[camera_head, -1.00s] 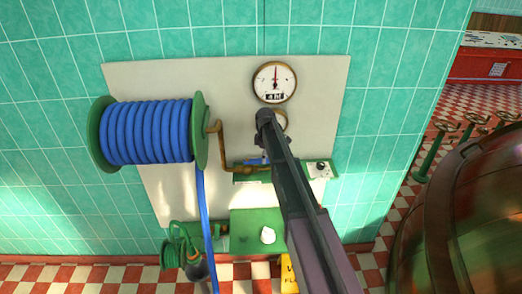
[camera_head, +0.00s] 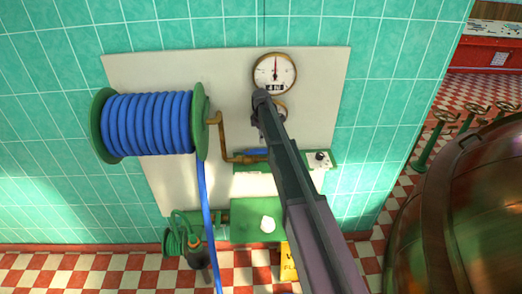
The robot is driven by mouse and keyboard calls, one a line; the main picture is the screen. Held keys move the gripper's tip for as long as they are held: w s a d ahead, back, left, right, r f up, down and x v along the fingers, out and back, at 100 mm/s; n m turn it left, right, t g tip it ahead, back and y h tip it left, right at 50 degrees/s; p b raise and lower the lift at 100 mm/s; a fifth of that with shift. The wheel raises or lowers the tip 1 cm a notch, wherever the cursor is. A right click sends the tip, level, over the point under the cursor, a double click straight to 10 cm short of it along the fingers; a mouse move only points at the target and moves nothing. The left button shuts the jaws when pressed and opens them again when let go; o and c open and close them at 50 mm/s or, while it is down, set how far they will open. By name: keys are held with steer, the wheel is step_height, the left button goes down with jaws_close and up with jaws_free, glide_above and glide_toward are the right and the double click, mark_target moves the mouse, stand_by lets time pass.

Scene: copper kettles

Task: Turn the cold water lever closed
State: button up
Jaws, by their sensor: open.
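A small blue piece (camera_head: 256,153), perhaps the cold water lever, sits on a green fitting on the pale wall panel, beside a bent brass pipe (camera_head: 222,140). My arm crosses in front of the panel and covers part of this fitting, so the blue piece shows only in part. I cannot tell its turned position. My gripper's fingers do not show, and I see no contact with the blue piece.
A blue hose reel (camera_head: 148,124) juts out on the left, its hose hanging to the floor. The white gauge (camera_head: 275,73) is above. A black knob (camera_head: 320,157) is right of my arm. A large copper kettle (camera_head: 470,220) stands at the right. A yellow sign (camera_head: 289,262) is below.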

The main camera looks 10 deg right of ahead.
mark_target(261, 150)
steer(key=shift+f+b, duration=3.35)
steer(key=shift+f, duration=0.2)
jaws_close()
